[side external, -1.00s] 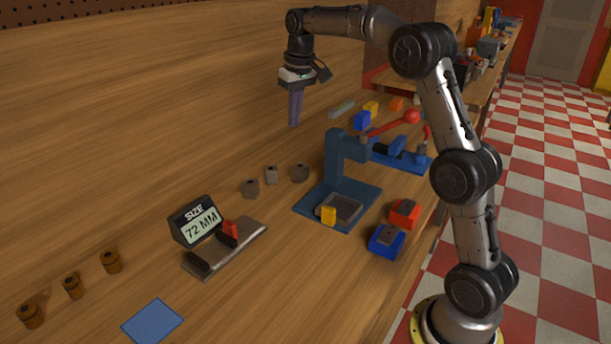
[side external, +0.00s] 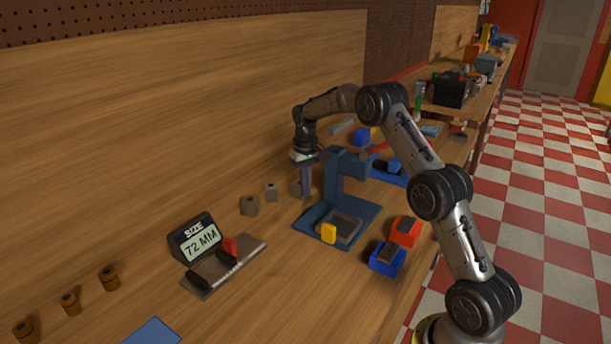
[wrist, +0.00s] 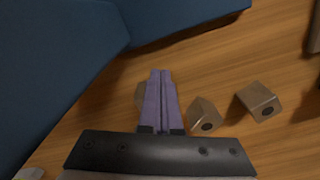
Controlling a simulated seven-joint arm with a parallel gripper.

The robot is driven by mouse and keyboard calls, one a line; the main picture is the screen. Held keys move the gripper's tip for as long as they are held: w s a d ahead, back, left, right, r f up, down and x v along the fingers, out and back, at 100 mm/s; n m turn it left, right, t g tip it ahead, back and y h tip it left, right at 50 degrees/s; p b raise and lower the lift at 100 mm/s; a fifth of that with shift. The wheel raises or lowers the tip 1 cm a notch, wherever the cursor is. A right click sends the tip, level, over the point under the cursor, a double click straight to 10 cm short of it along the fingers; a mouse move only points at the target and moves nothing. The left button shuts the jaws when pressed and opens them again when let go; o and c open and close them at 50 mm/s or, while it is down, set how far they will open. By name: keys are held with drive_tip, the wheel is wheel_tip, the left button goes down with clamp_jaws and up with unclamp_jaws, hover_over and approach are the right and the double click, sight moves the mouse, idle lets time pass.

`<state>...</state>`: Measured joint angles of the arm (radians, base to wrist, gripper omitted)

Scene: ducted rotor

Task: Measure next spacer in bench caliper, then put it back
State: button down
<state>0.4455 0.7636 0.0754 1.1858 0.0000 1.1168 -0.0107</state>
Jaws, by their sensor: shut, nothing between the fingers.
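The bench caliper (side external: 225,268) lies on the bench with a dark fixed jaw and a red jaw (side external: 230,246); its display (side external: 201,243) reads 72 MM. A row of grey-brown blocks with holes, which look like the spacers, stands right of it: left block (side external: 250,205), middle block (side external: 271,192) and right block (side external: 296,189). My gripper (side external: 306,192) is low beside the right block, its purple fingers shut and empty. In the wrist view the fingers (wrist: 161,73) partly hide one block (wrist: 139,95); two others (wrist: 204,115) (wrist: 260,101) stand apart to the right. Contact is unclear.
A blue press (side external: 335,180) stands close right of my gripper, with a grey tray (side external: 346,226) and yellow piece (side external: 328,233) on its base. Orange (side external: 405,231) and blue (side external: 387,260) bins sit near the edge. Brown cylinders (side external: 109,278) stand left.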

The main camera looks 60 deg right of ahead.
drive_tip(key=shift+f, duration=0.85)
drive_tip(key=shift+w+d, duration=0.5)
drive_tip(key=shift+w, duration=0.6)
drive_tip(key=shift+w+d, duration=0.55)
drive_tip(key=shift+w, duration=0.6)
drive_tip(key=shift+w+d, duration=0.5)
drive_tip(key=shift+w, duration=0.6)
wheel_tip(320, 180, up, 8)
drive_tip(key=shift+f, duration=0.2)
drive_tip(key=c, duration=1.5)
unclamp_jaws()
drive_tip(key=shift+c, duration=0.2)
